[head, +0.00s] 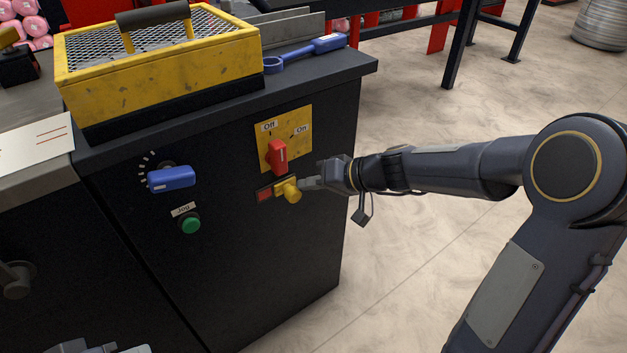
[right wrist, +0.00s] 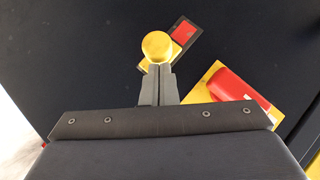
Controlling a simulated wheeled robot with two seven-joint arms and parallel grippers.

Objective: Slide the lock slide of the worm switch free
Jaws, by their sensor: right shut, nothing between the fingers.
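The lock slide is a yellow knob (head: 291,191) on a short dark plate, on the front of the dark cabinet. A red patch (head: 265,195) shows on the plate to its left.
A blue knob (head: 171,179) and a green button (head: 190,223) sit left on the cabinet front. A yellow mesh-topped box (head: 160,75) and a blue wrench (head: 305,50) lie on the cabinet top. Open floor (head: 420,230) lies to the right.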

